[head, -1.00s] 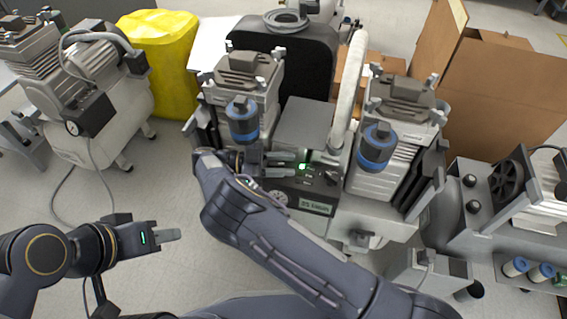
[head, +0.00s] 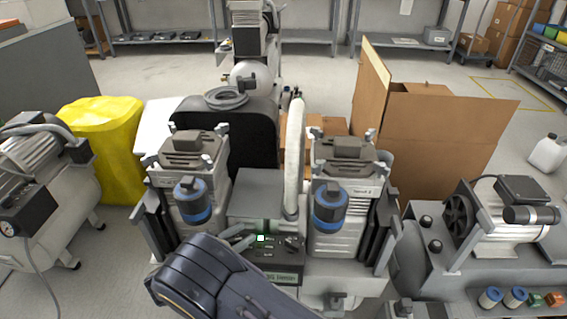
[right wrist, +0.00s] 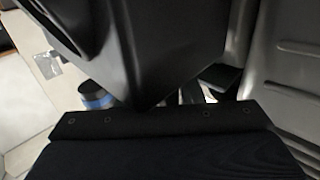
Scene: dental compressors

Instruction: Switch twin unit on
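The twin unit (head: 267,195) stands in the middle of the head view, with two ribbed compressor heads and a blue-banded filter on each. Its dark control panel (head: 285,262) sits low between them, with a small bright square on it and a display below. My right arm comes up from the bottom and hides the panel's left part. My right gripper (head: 239,237) is at the panel's left side, its small grey fingers close to the bright square. Contact and finger gap cannot be made out. The right wrist view shows mostly dark housing and a blurred blue-banded filter (right wrist: 95,97). My left gripper is out of view.
A hose (head: 294,160) rises in the middle of the unit. A yellow covered object (head: 103,145) and another compressor (head: 38,190) stand at left. Open cardboard boxes (head: 430,140) and a further compressor (head: 490,235) stand at right. Shelving lines the back wall.

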